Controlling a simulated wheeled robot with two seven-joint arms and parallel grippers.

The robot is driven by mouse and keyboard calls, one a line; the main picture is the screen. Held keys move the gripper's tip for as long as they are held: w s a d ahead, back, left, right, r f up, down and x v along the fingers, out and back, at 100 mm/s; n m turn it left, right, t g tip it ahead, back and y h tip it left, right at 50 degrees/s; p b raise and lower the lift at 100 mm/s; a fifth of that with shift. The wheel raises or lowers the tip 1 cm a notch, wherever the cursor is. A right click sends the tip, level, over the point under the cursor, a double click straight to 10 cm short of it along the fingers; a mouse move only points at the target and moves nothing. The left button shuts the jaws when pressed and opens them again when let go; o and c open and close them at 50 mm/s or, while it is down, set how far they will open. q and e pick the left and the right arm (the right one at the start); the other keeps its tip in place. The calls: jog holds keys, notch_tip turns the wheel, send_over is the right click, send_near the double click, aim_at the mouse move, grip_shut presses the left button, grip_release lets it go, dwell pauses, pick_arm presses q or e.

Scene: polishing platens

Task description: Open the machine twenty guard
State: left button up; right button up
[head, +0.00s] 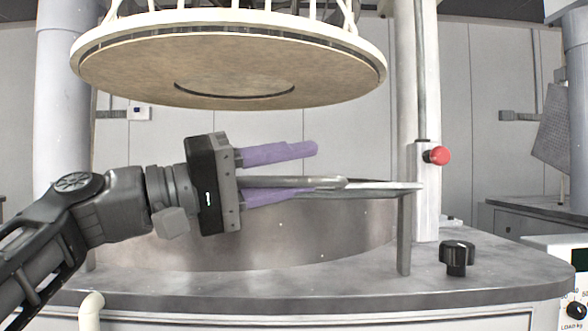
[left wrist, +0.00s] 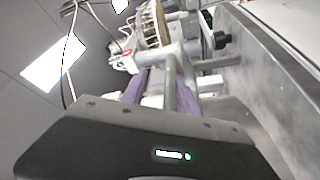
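The guard looks like a grey metal bar (head: 385,189) running level across the front of the round basin (head: 340,230), with an upright grey post (head: 404,235) at its right. A rounded grey rod (head: 330,182) at its left end points out from between my left gripper's fingers. My left gripper (head: 312,171) comes in from the left with its purple fingers apart, one above and one below the rod. The left wrist view shows the rod (left wrist: 170,70) between the purple fingers, with no clear grip on it. No machine number is legible. My right gripper is out of view.
A large round platen (head: 180,70) hangs above the basin. A column with a red button (head: 438,155) stands behind the guard's right end. A black knob (head: 457,257) sits on the grey worktop (head: 520,270) at the right. There is open space between platen and bar.

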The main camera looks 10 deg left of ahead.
pick_arm(q)
jog(key=v, duration=0.8)
jog(key=shift+a, duration=0.15)
jog(key=b+v, duration=0.1)
jog(key=v, duration=0.7)
jog(key=shift+a+f, duration=0.3)
jog(key=shift+f, duration=0.1)
dwell(0.5)
dwell(0.4)
